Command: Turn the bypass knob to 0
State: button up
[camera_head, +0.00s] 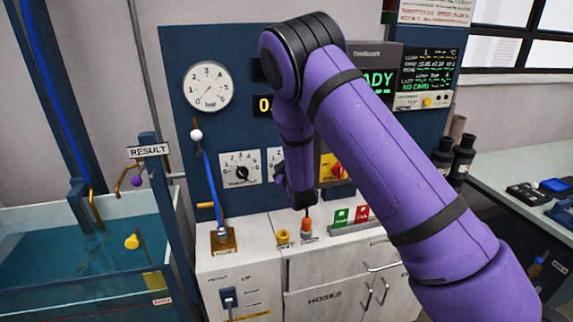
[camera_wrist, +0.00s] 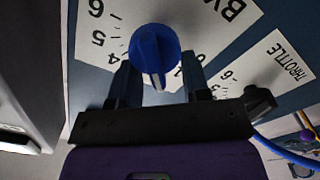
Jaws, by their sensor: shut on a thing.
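The bypass knob (camera_wrist: 154,48) is blue and shows in the wrist view. It sits on a white dial plate (camera_wrist: 100,22) tilted in the picture, with 6, 5 and 4 readable at the left and letters "BY" at the upper right. A pale pointer line on the knob points toward the bottom of the wrist view. The number it faces is hidden. My gripper (camera_wrist: 157,66) has one dark finger on each side of the knob and is shut on it. In the head view my arm hides the knob and most of its dial plate (camera_head: 274,156).
The throttle dial (camera_head: 240,168) is just left of the bypass dial and also shows in the wrist view (camera_wrist: 276,70). A pressure gauge (camera_head: 208,87) hangs above.

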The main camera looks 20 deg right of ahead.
jog(key=n, duration=0.3)
jog(key=f+n, duration=0.1)
jog(key=n, duration=0.1)
jog(key=shift+a+n, duration=0.3)
jog(key=shift+a, duration=0.1)
jog(key=shift+f+n, duration=0.2)
jog(key=shift+n, duration=0.85)
jog(key=shift+f+n, duration=0.2)
jog(key=shift+n, duration=0.85)
jog(key=o, duration=0.9)
jog(key=s, duration=1.1)
jog(key=shift+w, duration=0.1)
